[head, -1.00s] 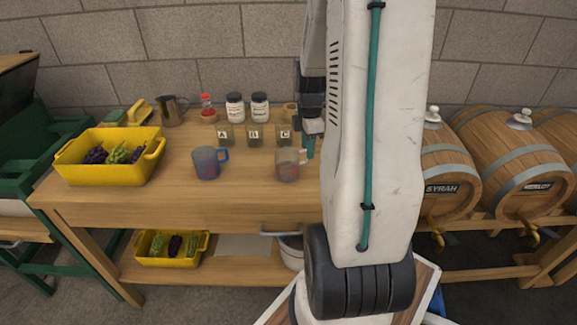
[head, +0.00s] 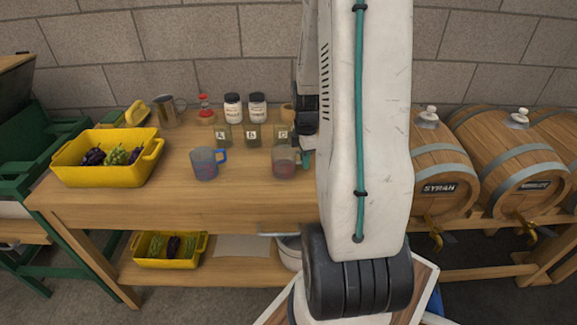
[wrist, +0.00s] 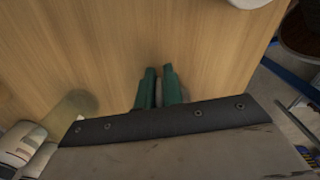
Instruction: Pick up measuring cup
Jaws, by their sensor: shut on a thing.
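A clear grey measuring cup (head: 283,163) with reddish marks stands upright on the wooden workbench (head: 250,203) in the head view. My gripper (head: 306,160) is at its right side, where its handle is, and is shut on it. My arm hides part of the gripper. In the wrist view my gripper's green fingers (wrist: 159,88) are close together with a narrow grey thing between them; the cup's body is hidden there. A second, similar cup with a blue handle (head: 206,163) stands apart to the left.
A yellow crate of grapes (head: 105,172) is at the left. Barrels (head: 515,165) stand right of the bench. The bench front is clear.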

